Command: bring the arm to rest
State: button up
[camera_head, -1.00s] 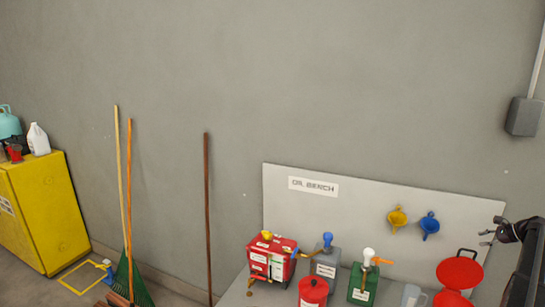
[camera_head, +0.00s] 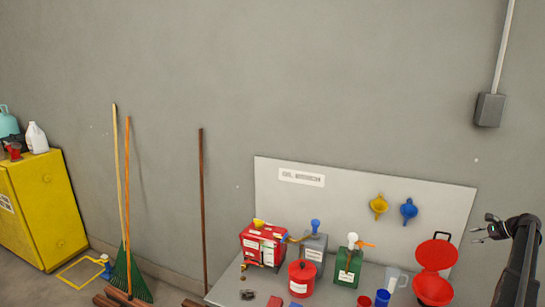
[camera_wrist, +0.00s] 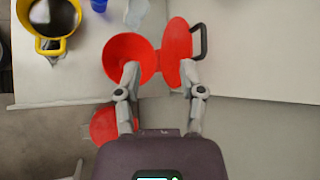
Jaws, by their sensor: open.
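My gripper (camera_head: 487,229) is at the right edge of the head view, raised in front of the wall beside the oil bench. Its fingers are spread and hold nothing. In the wrist view my gripper (camera_wrist: 158,78) also shows open, with both fingers apart. Below and beyond the fingers lie a red round container (camera_wrist: 128,48) and its raised red lid (camera_wrist: 178,40) with a black handle. In the head view the same red container (camera_head: 433,289) and lid (camera_head: 436,254) stand on the bench, left of my gripper. I cannot judge the exact gap to them.
The bench (camera_head: 228,281) holds a red box (camera_head: 262,246), a grey can (camera_head: 314,254), a green can (camera_head: 348,267) and a red pot (camera_head: 301,278). A yellow-rimmed pan of dark liquid (camera_wrist: 49,46) shows in the wrist view. A grey wall box (camera_head: 489,109) hangs above my arm.

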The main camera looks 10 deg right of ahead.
jog(key=w+a+f+n+g+h+b, duration=0.1)
jog(key=a+f+n+g+b, duration=0.35)
jog(key=a, duration=1.65)
jog(key=w+a+f+n+g+b, duration=0.1)
jog(key=a+f+n+b, duration=0.4)
jog(key=a, duration=1.7)
jog(key=s+a+f+n+h+b, duration=0.1)
jog(key=s+a+f+n+b, duration=0.1)
jog(key=s+a+f+n, duration=0.2)
jog(key=s+a+f+n+g+h+b, duration=0.1)
jog(key=s+a+f+n, duration=0.3)
jog(key=s+a, duration=0.6)
jog(key=s+a+f+n+g+h+b, duration=0.1)
jog(key=s+a, duration=0.6)
jog(key=a, duration=1.1)
notch_tip(320, 180, down, 4)
jog(key=n+h+b, duration=0.1)
jog(key=n+b, duration=0.1)
jog(key=n, duration=0.1)
jog(key=shift+s+f+h+b, duration=0.25)
jog(key=shift+s+h+b, duration=0.1)
jog(key=shift+h+b, duration=0.05)
jog(key=shift+n+g, duration=0.25)
jog(key=shift+d, duration=0.1)
